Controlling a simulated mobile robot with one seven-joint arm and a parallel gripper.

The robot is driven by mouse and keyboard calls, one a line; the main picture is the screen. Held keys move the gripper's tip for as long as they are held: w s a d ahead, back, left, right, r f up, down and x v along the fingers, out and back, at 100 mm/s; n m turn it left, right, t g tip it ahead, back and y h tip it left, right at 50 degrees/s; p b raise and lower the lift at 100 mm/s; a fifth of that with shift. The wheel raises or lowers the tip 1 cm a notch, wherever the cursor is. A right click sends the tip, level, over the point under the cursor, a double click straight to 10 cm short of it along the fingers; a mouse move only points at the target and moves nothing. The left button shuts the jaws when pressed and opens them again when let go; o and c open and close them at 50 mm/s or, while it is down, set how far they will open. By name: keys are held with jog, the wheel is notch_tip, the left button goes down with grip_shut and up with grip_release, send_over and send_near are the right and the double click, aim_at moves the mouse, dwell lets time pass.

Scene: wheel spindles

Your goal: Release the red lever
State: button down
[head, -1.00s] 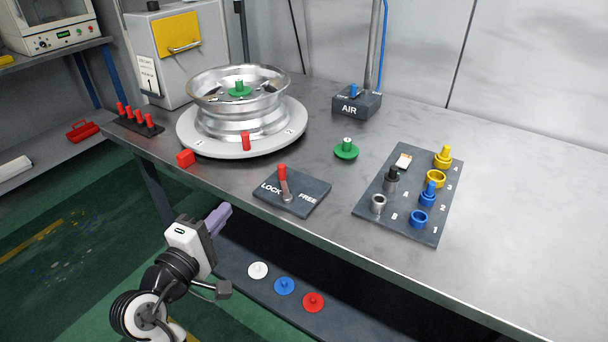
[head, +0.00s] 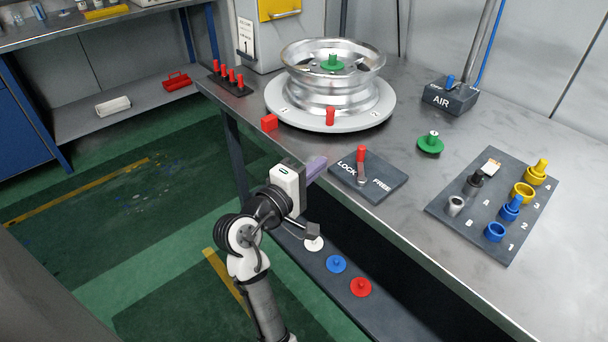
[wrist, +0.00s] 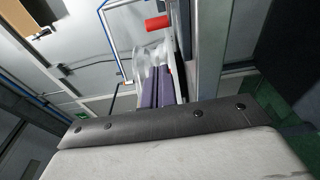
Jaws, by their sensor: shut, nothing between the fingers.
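The red lever (head: 361,155) stands up from a dark plate (head: 388,192) near the table's front edge. The plate reads LOCK on the left and FREE on the right. The lever rises between the words, close to the end of LOCK. My gripper (head: 316,166), with purple fingers, is shut and empty just left of the plate, at the table's front edge. It is apart from the lever. In the wrist view the purple fingers (wrist: 160,88) are together, and a red cylinder (wrist: 158,22) shows beyond them; I cannot tell whether it is the lever's handle.
A green spindle (head: 431,142) and a rack of coloured parts (head: 470,225) are to the right. A lower shelf (head: 385,308) holds discs.

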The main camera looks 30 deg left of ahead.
aim_at(345, 169)
jog(key=w, duration=0.3)
jog(key=shift+w+d+r+p, duration=0.1)
jog(key=shift+w+d+p, duration=0.2)
jog(key=shift+w+d, duration=0.4)
jog(key=shift+d, duration=0.25)
jog(key=shift+w+d, duration=0.25)
jog(key=shift+d, duration=0.3)
jog(key=shift+w+d+p, duration=0.35)
jog(key=shift+d, duration=0.15)
jog(key=shift+w+d+p, duration=0.15)
jog(key=shift+w+p, duration=0.15)
jog(key=shift+p, duration=0.2)
